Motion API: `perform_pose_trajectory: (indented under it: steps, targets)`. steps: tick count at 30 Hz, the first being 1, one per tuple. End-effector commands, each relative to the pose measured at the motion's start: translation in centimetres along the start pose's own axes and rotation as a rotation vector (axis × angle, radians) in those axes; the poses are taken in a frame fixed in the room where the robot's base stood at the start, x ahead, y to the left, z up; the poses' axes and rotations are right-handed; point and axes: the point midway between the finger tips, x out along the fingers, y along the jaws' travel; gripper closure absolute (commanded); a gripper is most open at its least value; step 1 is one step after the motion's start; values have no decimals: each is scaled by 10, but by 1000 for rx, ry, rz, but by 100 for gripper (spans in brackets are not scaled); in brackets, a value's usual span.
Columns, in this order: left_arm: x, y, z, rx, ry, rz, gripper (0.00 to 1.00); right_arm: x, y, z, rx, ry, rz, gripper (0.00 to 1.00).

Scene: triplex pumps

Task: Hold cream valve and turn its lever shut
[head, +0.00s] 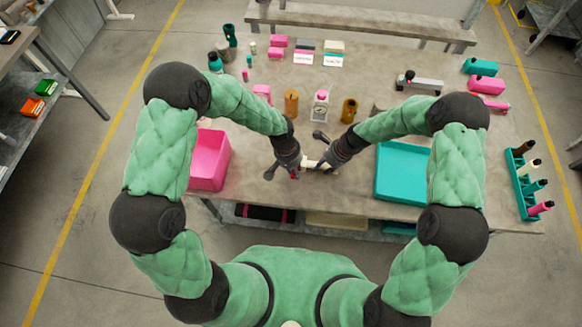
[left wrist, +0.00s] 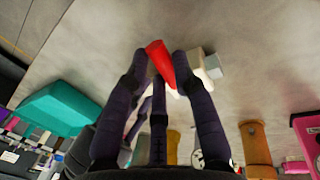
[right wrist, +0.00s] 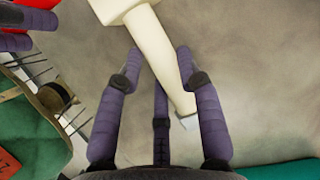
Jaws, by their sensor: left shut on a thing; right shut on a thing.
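The cream valve (head: 311,164) is between my two grippers above the table's front part; the right wrist view shows its pale body (right wrist: 150,40) and a grey end. My right gripper (head: 326,166) is shut on the valve body, with its fingers (right wrist: 158,66) around the pipe. My left gripper (head: 294,172) is shut on the red lever (left wrist: 160,60), which lies between its fingertips (left wrist: 161,68). The lever stands tilted beside the cream body in the left wrist view (left wrist: 195,66). Fingers partly hide the valve; its exact lever angle is hard to tell.
A pink bin (head: 211,160) stands left and a teal tray (head: 402,172) right of the grippers. A small scale (head: 320,112), a tan cylinder (head: 291,102) and a brown one (head: 349,110) stand behind. A teal rack of bottles (head: 521,180) is at the right edge.

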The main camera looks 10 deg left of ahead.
Motion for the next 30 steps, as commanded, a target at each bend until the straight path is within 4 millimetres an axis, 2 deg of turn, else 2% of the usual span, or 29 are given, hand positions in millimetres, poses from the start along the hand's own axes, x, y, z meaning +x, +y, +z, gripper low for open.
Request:
perform_pose_trajectory:
  steps: [9,25,26,27,28,30]
  targets:
    - [1,7,-2,-116,27,1,100,0,1,0,-1,0,2,100]
    - [1,9,-2,-140,32,2,100,0,1,0,1,0,3,100]
    - [1,9,-2,-140,32,2,68,0,1,0,1,0,3,100]
    - [1,9,-2,-140,32,2,57,0,1,0,1,0,3,100]
    - [1,9,-2,-139,32,2,49,0,1,0,1,0,3,100]
    - [1,8,-2,-139,31,2,49,0,1,0,0,0,3,100]
